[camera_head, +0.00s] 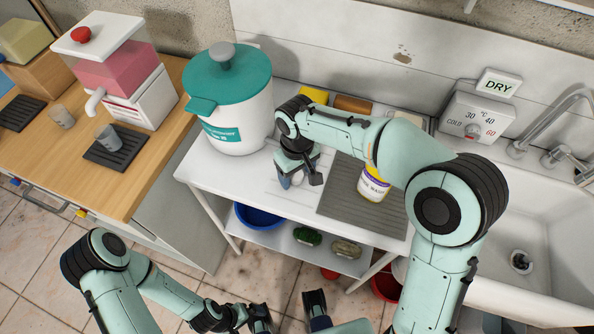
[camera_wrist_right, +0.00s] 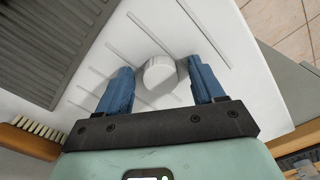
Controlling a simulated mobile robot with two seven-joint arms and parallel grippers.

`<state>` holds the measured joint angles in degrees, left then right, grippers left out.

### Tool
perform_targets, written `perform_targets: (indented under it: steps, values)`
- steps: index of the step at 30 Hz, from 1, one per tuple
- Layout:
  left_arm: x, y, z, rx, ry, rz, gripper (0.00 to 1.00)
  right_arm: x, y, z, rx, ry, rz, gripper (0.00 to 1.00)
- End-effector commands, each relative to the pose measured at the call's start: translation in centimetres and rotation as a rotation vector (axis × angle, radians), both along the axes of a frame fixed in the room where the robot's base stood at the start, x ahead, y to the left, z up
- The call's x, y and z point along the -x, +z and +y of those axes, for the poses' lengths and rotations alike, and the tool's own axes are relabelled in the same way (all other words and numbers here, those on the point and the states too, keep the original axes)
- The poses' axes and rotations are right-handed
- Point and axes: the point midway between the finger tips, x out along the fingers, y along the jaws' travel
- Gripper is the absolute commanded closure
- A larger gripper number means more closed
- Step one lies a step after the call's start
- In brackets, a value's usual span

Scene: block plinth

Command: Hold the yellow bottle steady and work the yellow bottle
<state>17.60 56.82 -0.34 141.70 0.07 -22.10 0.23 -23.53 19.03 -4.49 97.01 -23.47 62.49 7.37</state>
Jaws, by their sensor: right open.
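A white container with a purple-lettered label and yellow bands (camera_head: 373,187) stands on the grey ribbed mat. My right arm hides its top, and I cannot tell if it is the yellow bottle. My right gripper (camera_head: 298,178) is left of it, pointing down over the white counter. In the right wrist view, its blue fingers stand apart on both sides of a small white round object (camera_wrist_right: 161,75); I cannot tell whether they touch it. My left arm is low in the head view; its gripper is partly cut off at the bottom edge.
A white pot with a teal lid (camera_head: 232,125) stands left of the right gripper. A yellow block (camera_head: 313,95) and a brown item (camera_head: 353,104) lie by the wall. The ribbed mat (camera_head: 340,208) is right of the gripper. A sink (camera_head: 545,215) is at right, a blue basin (camera_head: 258,217) below.

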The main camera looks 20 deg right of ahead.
Motion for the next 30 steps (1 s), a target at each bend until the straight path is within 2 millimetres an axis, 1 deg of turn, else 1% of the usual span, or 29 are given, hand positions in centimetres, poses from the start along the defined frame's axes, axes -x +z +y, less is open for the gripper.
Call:
perform_targets:
  steps: [4, 7, 11, 15, 18, 21, 25, 30]
  values:
    - [0.0, 0.1, 0.0, 0.000, 0.000, 0.000, 0.00, 0.0, 0.6, 0.0, -0.001, 0.000, -0.002, 0.32]
    - [-0.1, 0.3, 0.0, 0.000, 0.000, -0.001, 0.00, -0.1, 2.0, 0.1, -0.002, 0.001, -0.005, 0.32]
    - [-0.2, 0.8, 0.0, 0.000, 0.000, -0.003, 0.00, -0.1, 4.9, 0.0, -0.003, 0.000, -0.006, 0.32]
    - [-0.4, 1.4, 0.0, 0.000, 0.000, -0.006, 0.00, -0.1, 8.2, 0.0, -0.003, 0.000, -0.005, 0.32]
    - [-0.6, 1.8, 0.0, 0.000, 0.000, -0.007, 0.00, -0.1, 10.2, 0.1, -0.003, 0.001, -0.004, 0.32]
    - [-0.7, 2.1, 0.0, 0.001, 0.000, -0.008, 0.00, 0.0, 11.8, 0.0, -0.001, 0.000, -0.004, 0.32]
    - [-0.8, 2.3, 0.0, 0.000, 0.000, -0.009, 0.00, 0.0, 13.0, 0.0, -0.001, 0.000, -0.002, 0.32]
    - [-0.8, 2.4, 0.0, 0.000, 0.000, -0.009, 0.00, 0.0, 13.4, 0.0, 0.000, 0.000, 0.001, 0.32]
